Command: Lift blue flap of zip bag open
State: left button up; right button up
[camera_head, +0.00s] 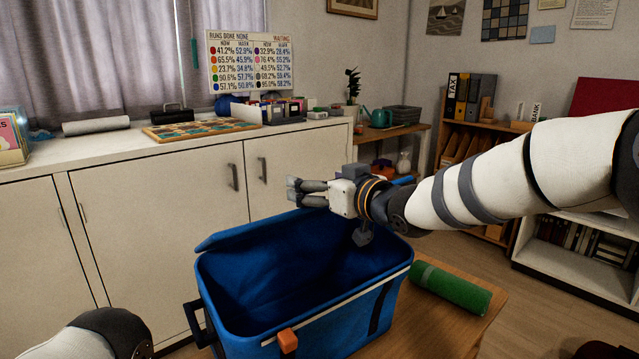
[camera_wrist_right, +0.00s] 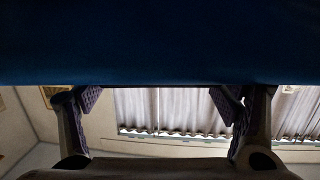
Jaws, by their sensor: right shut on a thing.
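The blue zip bag (camera_head: 345,320) stands on a low wooden table in the head view, its top open and its dark inside showing. Its blue flap (camera_head: 255,231) is raised along the far side, tilted up at the left. My right gripper (camera_head: 292,190) is at the flap's upper edge, above the bag's far side, and shut on the flap. In the right wrist view the blue cloth (camera_wrist_right: 160,45) fills the top, and the fingers (camera_wrist_right: 157,105) stand apart beneath it; the contact itself is hidden. Only part of my left arm shows at lower left; its gripper is out of view.
A green roll (camera_head: 452,288) lies on the wooden table (camera_head: 440,330) right of the bag. White cabinets (camera_head: 155,215) stand close behind the bag, with a board (camera_head: 202,128) and other items on top. A shelf with binders stands at right.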

jog(key=shift+r, duration=0.3)
jog(key=o, duration=1.5)
jog(key=shift+o, duration=0.7)
jog(key=shift+f, duration=0.15)
jog(key=shift+s+d, duration=0.1)
jog(key=v, duration=1.1)
jog(key=shift+s+d, duration=0.2)
jog(key=shift+s, duration=0.1)
